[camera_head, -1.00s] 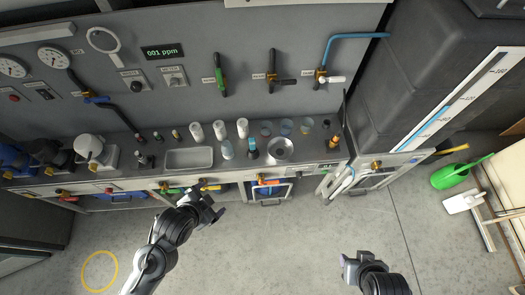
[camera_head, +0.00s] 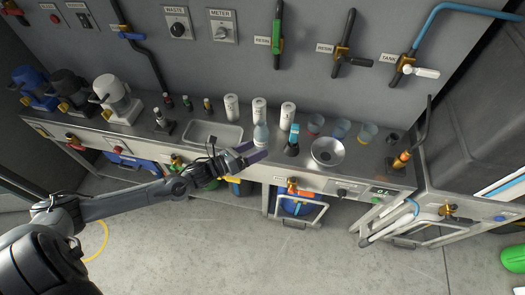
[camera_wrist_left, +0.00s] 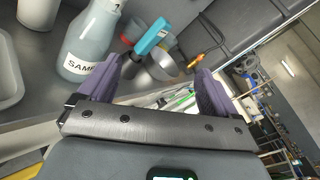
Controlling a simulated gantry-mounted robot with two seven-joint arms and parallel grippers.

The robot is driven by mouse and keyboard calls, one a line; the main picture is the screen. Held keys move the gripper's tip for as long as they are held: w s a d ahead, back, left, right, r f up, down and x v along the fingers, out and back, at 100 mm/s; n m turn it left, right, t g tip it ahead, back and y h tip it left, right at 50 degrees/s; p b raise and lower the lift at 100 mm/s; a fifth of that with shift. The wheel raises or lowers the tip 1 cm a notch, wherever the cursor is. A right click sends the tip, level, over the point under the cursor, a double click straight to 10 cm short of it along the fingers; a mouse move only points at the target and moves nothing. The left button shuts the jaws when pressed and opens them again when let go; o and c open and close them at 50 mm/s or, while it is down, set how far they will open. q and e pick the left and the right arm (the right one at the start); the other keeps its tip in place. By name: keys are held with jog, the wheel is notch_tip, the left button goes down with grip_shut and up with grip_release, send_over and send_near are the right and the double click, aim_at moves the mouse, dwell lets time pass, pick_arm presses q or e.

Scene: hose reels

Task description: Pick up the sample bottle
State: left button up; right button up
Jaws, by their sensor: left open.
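The sample bottle (camera_head: 261,135), pale and translucent with a light top, stands upright on the steel counter. In the left wrist view the bottle (camera_wrist_left: 86,45) is at the upper left, its label partly reading "SAMP". My left gripper (camera_head: 257,151) is open and empty at the counter's front edge, just in front of the bottle. In the left wrist view the gripper's purple fingers (camera_wrist_left: 160,66) are spread apart. The bottle is outside them, beyond the left finger. My right gripper is not in view.
A blue-topped device (camera_head: 293,139) stands close right of the bottle, with a metal funnel bowl (camera_head: 327,151) beyond. White cylinders (camera_head: 259,109) stand behind. A sink basin (camera_head: 212,133) is to the left. Coloured cups (camera_head: 340,129) stand at the right.

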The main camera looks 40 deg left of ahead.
aim_at(266, 132)
pick_arm(q)
jog(key=w+a+f+m+b, duration=0.1)
jog(key=a+f+m+b, duration=0.1)
jog(key=b, duration=0.1)
jog(key=w+a+f+m+h+b, duration=0.1)
jog(key=a+f+m+b, duration=0.1)
jog(key=a+b, duration=0.1)
jog(key=w+a+f+m+h+b, duration=0.1)
jog(key=a+f+m+b, duration=0.1)
jog(key=a+f+b, duration=0.1)
jog(key=shift+a+m+b, duration=0.15)
jog(key=shift+m+b, duration=0.25)
jog(key=shift+b, duration=0.1)
jog(key=shift+w+a+m+h+b, duration=0.3)
jog(key=shift+a+m+b, duration=0.1)
jog(key=shift+a+b, duration=0.15)
jog(key=shift+w, duration=0.15)
jog(key=shift+b+x, duration=1.35)
jog(key=shift+x, duration=3.85)
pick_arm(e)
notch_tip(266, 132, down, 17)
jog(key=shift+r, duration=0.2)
pick_arm(q)
jog(key=c, duration=1)
jog(key=shift+c, duration=0.8)
jog(key=shift+r, duration=0.2)
